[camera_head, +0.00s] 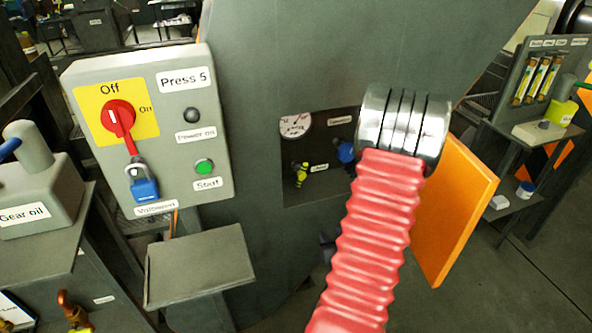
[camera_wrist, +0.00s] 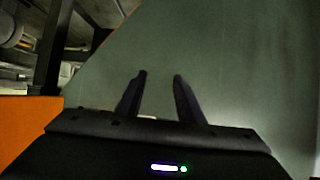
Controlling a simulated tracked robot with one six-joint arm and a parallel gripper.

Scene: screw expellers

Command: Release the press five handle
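The Press 5 control box (camera_head: 215,110) is at the left of the head view. Its red rotary handle (camera_head: 119,117) sits on a yellow plate and points down, away from the "On" mark at its right. A blue padlock (camera_head: 145,189) hangs at the handle's lower end. No gripper touches the handle in the head view. My gripper (camera_wrist: 160,76) shows in the wrist view with its two fingers apart and nothing visible between them. A plain grey-green surface fills most of the view beyond the fingers. My gripper cannot be made out in the head view.
A small grey shelf (camera_head: 199,266) stands below the box. The dark machine body (camera_head: 250,60) has a recess with a gauge (camera_head: 295,125) and valves. An orange panel (camera_head: 455,210) stands at the right. A gear oil can (camera_head: 40,190) sits at the left.

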